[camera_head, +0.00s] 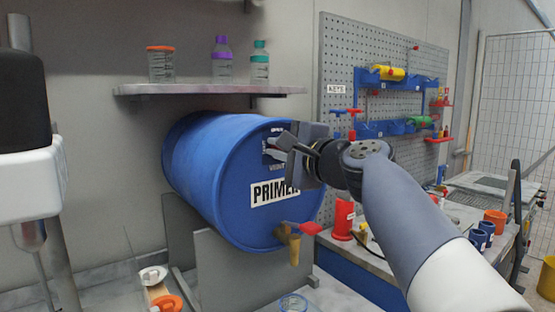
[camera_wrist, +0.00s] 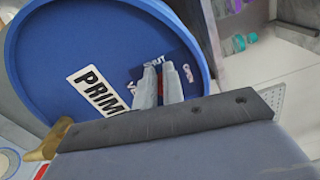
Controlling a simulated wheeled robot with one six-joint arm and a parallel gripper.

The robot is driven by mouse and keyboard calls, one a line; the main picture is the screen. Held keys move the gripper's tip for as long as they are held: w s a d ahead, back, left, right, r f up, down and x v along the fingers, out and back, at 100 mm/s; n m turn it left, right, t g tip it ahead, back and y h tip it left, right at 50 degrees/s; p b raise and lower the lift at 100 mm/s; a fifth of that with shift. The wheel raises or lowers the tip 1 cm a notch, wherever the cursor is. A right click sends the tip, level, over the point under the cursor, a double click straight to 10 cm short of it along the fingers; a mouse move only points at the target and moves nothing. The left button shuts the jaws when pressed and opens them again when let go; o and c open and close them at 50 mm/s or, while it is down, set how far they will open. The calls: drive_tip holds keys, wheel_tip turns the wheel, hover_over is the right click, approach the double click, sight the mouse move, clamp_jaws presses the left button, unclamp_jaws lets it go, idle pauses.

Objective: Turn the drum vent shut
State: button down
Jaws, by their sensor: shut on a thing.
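The blue drum (camera_head: 215,180) lies on its side in a cradle, with a PRIMER label on its round end. The vent's dark plate (camera_head: 270,157) is near the top of that end, mostly behind my gripper (camera_head: 284,147).
A brass tap with a red handle (camera_head: 311,228) sticks out low on the drum's end. A shelf (camera_head: 210,90) with several bottles hangs above the drum. A pegboard (camera_head: 345,60) and a bench with a red container (camera_head: 343,220) stand to the right.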

drive_tip(key=shift+w+d+f+n+b, duration=0.25)
drive_tip(key=shift+f+n+b, duration=0.25)
drive_tip(key=shift+n, duration=0.2)
drive_tip(key=shift+r, duration=0.15)
drive_tip(key=c, duration=1.5)
unclamp_jaws()
drive_tip(key=shift+w+d, duration=0.1)
drive_tip(key=shift+d, duration=0.1)
drive_tip(key=shift+a, duration=0.1)
drive_tip(key=shift+a+r, duration=0.1)
drive_tip(key=shift+r, duration=0.05)
drive_tip(key=shift+b+v, duration=1)
drive_tip(key=shift+v, duration=4.5)
